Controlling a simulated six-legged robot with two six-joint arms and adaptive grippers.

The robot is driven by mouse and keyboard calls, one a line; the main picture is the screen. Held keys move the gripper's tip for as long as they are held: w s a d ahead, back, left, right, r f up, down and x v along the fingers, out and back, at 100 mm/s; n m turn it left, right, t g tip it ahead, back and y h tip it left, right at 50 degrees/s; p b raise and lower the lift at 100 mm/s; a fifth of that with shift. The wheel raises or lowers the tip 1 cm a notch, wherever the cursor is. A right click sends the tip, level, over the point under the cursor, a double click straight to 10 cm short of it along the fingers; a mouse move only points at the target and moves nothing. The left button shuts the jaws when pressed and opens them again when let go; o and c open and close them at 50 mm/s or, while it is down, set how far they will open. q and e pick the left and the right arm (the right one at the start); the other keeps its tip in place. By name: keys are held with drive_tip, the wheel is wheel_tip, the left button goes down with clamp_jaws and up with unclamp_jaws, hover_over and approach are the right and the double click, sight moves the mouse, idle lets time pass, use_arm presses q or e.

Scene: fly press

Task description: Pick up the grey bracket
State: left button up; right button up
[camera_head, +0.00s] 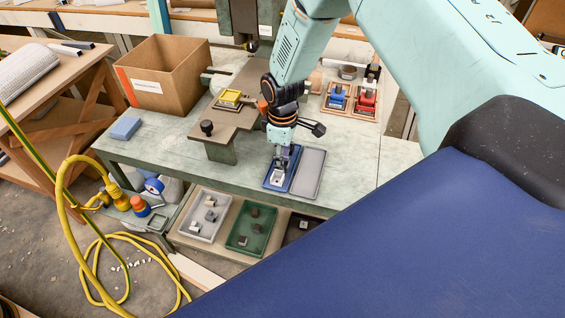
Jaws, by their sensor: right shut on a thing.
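My right gripper (282,163) points down over the blue-rimmed tray (269,184) near the front edge of the bench. It is shut on the grey bracket (278,176), a small light grey piece low at the fingertips. The fingers hide part of the bracket, and I cannot tell whether it still touches the tray. My left gripper is not in view.
A grey tray (309,174) lies right beside the blue one. The press bed (222,118) with a yellow fixture (230,98) stands to the left. A cardboard box (165,75) and a blue block (125,128) are farther left. Trays with parts (251,228) sit below.

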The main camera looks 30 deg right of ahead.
drive_tip(key=shift+a+r, duration=0.1)
drive_tip(key=shift+a, duration=0.05)
drive_tip(key=shift+c, duration=1.4)
drive_tip(key=shift+s+d, duration=0.1)
drive_tip(key=shift+d, duration=0.25)
clamp_jaws()
drive_tip(key=shift+a, duration=0.3)
drive_tip(key=shift+d, duration=0.1)
drive_tip(key=shift+r, duration=0.1)
wheel_tip(320, 180, up, 10)
drive_tip(key=shift+p, duration=0.4)
